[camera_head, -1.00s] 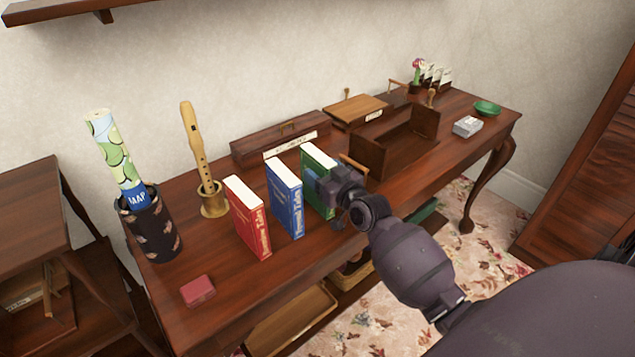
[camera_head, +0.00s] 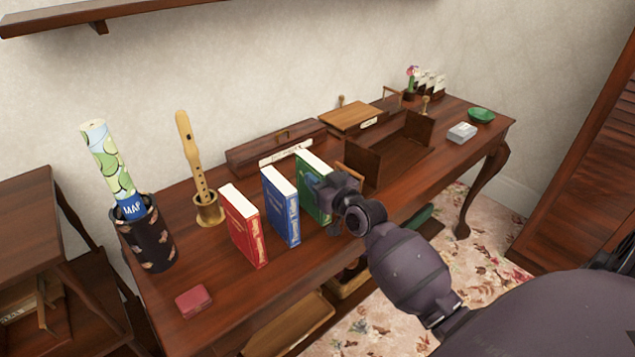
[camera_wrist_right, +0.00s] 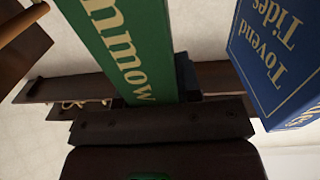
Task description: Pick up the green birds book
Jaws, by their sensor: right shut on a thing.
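The green book (camera_head: 314,170) stands upright on the wooden table in the head view, right of the blue book (camera_head: 282,206) and the red book (camera_head: 243,226). My right gripper (camera_head: 326,190) is at its near side and is shut on it, covering part of the cover. In the right wrist view the green spine (camera_wrist_right: 125,50) with gold letters runs down between the dark fingers. Its full title cannot be read. The blue book also shows in the right wrist view (camera_wrist_right: 275,60), apart at the right. My left gripper is not in view.
A wooden book rack (camera_head: 390,160) stands close on the right of the green book. A long wooden box (camera_head: 250,157) lies behind. A recorder stand (camera_head: 209,210), a map holder (camera_head: 147,240) and a small red box (camera_head: 193,301) are at left. The table's front left is mostly clear.

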